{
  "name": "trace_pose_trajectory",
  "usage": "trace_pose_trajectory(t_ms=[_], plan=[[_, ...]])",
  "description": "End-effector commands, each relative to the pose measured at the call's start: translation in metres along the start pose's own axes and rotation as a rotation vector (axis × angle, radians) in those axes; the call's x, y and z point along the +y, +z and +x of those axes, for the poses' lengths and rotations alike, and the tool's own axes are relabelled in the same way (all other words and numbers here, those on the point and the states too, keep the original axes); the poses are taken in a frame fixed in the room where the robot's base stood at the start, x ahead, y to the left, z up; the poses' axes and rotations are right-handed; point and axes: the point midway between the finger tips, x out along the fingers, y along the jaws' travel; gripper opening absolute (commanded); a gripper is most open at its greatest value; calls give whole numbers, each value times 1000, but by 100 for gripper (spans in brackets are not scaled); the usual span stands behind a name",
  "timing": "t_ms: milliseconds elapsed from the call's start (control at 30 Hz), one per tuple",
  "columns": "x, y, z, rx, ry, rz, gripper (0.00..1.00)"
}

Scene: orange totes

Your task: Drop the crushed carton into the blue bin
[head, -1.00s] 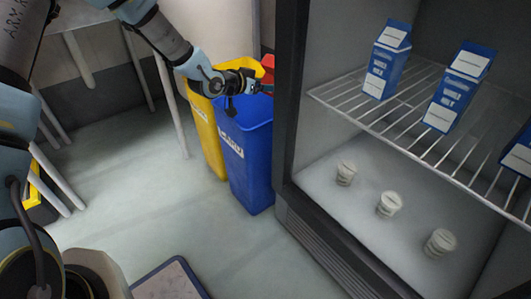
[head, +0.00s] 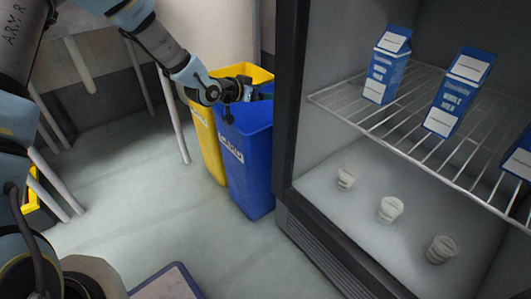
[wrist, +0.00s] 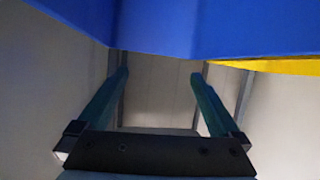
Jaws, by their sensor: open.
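The blue bin (head: 250,165) stands on the floor between the yellow bin and the open fridge, its mouth upward. My gripper (head: 258,95) is at the top of the blue bin, over its mouth. In the wrist view my gripper (wrist: 160,76) is open, with nothing between its two fingers. The blue bin's wall (wrist: 220,25) fills the top of that view. I see no crushed carton in either current view; the inside of the blue bin is hidden.
The yellow bin (head: 208,145) stands directly left of and behind the blue bin. The fridge (head: 285,120) is close on the right, with blue milk cartons (head: 386,65) on its wire shelf and small cups (head: 390,208) below.

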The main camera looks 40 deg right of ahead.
Motion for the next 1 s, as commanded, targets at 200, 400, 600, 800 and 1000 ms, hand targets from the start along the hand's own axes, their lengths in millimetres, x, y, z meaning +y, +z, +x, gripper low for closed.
trace_pose_trajectory(t_ms=[200, 400, 600, 800, 1000], plan=[[-1, -3, -44, -2, -2, -1, 100], [-1, -2, -79, -1, -2, -1, 100], [0, -1, -96, -1, 0, 0, 100], [0, 0, -98, 0, 0, 0, 100], [0, 0, -97, 0, 0, 0, 100]])
